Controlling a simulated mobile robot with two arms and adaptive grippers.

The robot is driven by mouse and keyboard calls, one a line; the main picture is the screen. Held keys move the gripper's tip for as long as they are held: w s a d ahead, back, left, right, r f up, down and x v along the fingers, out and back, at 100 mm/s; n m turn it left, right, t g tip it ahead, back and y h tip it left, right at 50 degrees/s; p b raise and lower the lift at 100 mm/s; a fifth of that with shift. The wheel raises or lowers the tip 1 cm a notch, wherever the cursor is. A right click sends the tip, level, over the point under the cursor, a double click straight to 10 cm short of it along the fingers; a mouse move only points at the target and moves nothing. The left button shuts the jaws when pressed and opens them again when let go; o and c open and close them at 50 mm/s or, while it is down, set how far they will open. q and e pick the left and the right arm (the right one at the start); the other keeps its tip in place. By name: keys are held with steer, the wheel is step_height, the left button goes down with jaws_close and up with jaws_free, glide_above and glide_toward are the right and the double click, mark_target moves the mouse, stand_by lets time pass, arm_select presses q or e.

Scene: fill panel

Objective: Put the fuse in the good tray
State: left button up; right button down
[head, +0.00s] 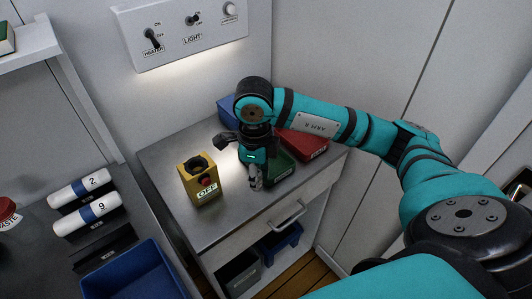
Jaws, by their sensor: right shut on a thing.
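My right gripper (256,178) points down over the grey counter, in front of the green tray (283,168). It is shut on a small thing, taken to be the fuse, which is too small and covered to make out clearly. The green tray is partly hidden behind the gripper. A red tray (303,144) lies to its right and a blue tray (228,107) stands behind, partly covered by my arm. No marking that I can read says which tray is the good one. My left gripper is not in view.
White cylinders marked 2 (79,188) and 9 (88,214) and a blue bin (135,273) are at the left. A switch panel (180,30) is on the wall.

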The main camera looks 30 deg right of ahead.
steer(key=w+d+p, duration=0.1)
steer(key=w+d, duration=0.2)
steer(key=w+d+p, duration=0.1)
steer(key=w+d, duration=0.1)
steer(key=w, duration=0.1)
steer(key=w+d+f+p, duration=0.1)
steer(key=w+d, duration=0.2)
steer(key=shift+w+d, duration=0.1)
steer(key=shift+d, duration=0.25)
steer(key=shift+f+p, duration=0.8)
steer(key=shift+f, duration=1.2)
steer(key=c, duration=1.1)
jaws_free()
steer(key=shift+r, duration=0.1)
steer(key=shift+r, duration=0.25)
steer(key=shift+r+b, duration=1.7)
steer(key=shift+r, duration=4.15)
